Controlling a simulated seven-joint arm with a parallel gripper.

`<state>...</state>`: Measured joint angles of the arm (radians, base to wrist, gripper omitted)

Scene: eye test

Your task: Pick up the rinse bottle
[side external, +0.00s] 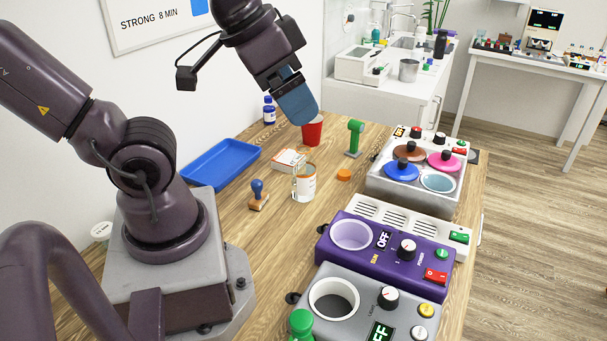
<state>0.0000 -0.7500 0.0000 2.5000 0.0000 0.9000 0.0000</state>
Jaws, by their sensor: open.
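No label that reads as rinse can be made out, so I cannot tell which container is the rinse bottle. A small bottle with a blue cap and blue-and-white body (269,111) stands upright at the back of the wooden table, near the wall. A green-capped container (301,325) is cut off by the bottom edge. My gripper (301,113) has blue fingers and points down above the red cup (312,131), right of the blue-capped bottle. It is open, and nothing shows between its fingers.
A blue tray (221,163), a stamp (258,195), an orange cap (344,175) and a green upright tool (355,138) are on the table. A metal tray with coloured lids (372,187), a purple device (345,262) and a grey device (372,318) line the right side.

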